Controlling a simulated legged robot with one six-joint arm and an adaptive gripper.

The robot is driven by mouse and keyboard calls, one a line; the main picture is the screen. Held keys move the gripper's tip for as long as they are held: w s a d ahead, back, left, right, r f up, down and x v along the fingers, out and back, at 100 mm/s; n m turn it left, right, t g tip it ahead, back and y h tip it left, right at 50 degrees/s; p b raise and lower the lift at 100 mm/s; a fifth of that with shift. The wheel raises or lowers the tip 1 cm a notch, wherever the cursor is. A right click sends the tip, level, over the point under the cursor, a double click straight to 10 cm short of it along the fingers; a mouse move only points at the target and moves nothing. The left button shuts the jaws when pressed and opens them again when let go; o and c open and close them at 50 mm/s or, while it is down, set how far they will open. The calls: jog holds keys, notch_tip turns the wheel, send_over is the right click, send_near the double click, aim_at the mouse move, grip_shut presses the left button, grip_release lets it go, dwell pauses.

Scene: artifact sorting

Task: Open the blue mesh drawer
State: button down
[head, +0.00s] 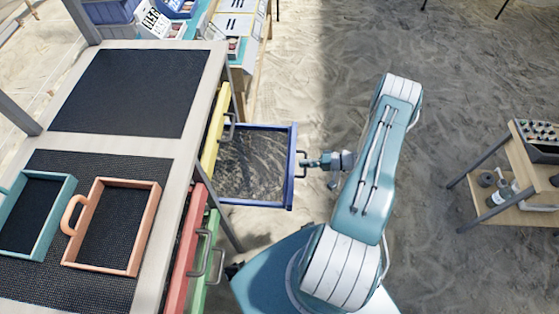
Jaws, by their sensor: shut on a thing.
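The blue mesh drawer (291,176) is pulled out to the right from the wooden rack, below the yellow drawer. Its blue rim and see-through mesh bottom show, and sandy ground is visible through the mesh. It looks empty. My gripper (305,164) is at the metal handle on the drawer's right front and is shut on that handle. My arm reaches in from the right. The drawer's left end is hidden under the rack's edge.
The yellow drawer (214,131), red drawer (185,262) and green drawer (204,258) are in the rack. A teal tray (68,199) and an orange tray (153,206) lie on its top (193,150). A wooden shelf cart (519,196) stands right. Sandy floor between is free.

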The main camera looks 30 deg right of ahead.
jog(key=f+v, duration=0.1)
jog(key=v, duration=0.5)
jog(key=shift+s+d+f, duration=0.3)
jog(key=shift+s+d, duration=0.05)
jog(key=shift+d, duration=0.05)
jog(key=c, duration=0.7)
grip_release()
jog(key=shift+d+r, duration=0.1)
jog(key=shift+d, duration=0.05)
jog(key=v, duration=1.2)
jog(key=shift+w, duration=0.1)
